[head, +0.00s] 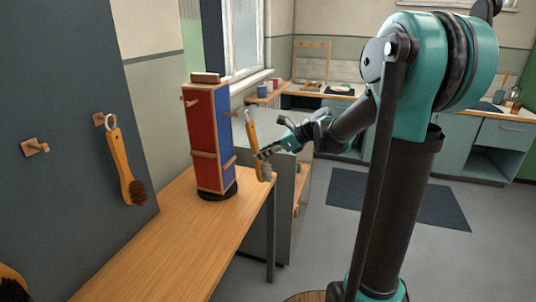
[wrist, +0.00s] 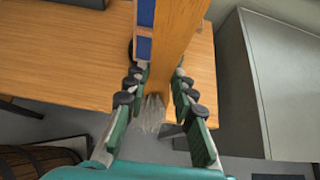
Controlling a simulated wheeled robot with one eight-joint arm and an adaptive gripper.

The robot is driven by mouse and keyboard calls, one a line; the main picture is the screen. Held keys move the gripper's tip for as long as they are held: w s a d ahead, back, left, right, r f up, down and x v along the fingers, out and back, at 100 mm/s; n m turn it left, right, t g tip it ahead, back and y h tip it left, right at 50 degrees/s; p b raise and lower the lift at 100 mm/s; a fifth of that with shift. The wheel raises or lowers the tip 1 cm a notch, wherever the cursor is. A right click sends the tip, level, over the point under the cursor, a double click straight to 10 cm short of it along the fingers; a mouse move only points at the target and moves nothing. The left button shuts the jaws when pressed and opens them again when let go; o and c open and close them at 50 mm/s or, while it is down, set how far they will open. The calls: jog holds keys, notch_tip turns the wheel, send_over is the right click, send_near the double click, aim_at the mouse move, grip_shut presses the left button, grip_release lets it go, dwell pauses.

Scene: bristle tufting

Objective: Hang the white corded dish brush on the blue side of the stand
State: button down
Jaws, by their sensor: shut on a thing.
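The stand (head: 207,135) is a tall block on the wooden table, with a red side to the left and a blue side (head: 224,124) to the right. A peg (head: 232,114) sticks out from the blue side. My gripper (head: 264,153) is shut on the white corded dish brush (head: 254,140), just right of the blue side. The brush is nearly upright, wooden handle up and pale bristles down. Its cord is thin at the top, near the peg; I cannot tell whether it is around it. In the wrist view the handle (wrist: 175,45) runs between the fingers (wrist: 158,95).
A dark-bristled brush (head: 124,170) hangs on the dark panel at left, beside an empty peg (head: 36,147). Another brush (head: 12,286) shows at the bottom left corner. The wooden table (head: 170,240) is clear in front of the stand. A grey cabinet stands behind the brush.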

jog(key=shift+w+a+f, duration=0.1)
jog(key=shift+w+a, duration=0.15)
jog(key=shift+a, duration=0.4)
jog(key=shift+w+a+f, duration=0.1)
jog(key=shift+w+a, duration=0.1)
jog(key=shift+a, duration=0.5)
jog(key=shift+w+a, duration=0.25)
jog(key=shift+a, duration=0.4)
jog(key=shift+w+a+f, duration=0.2)
jog(key=shift+a+f, duration=0.05)
jog(key=shift+a, duration=0.15)
jog(key=c, duration=1.2)
grip_release()
jog(key=shift+d, duration=0.1)
jog(key=shift+v, duration=3.4)
jog(key=shift+s, duration=0.1)
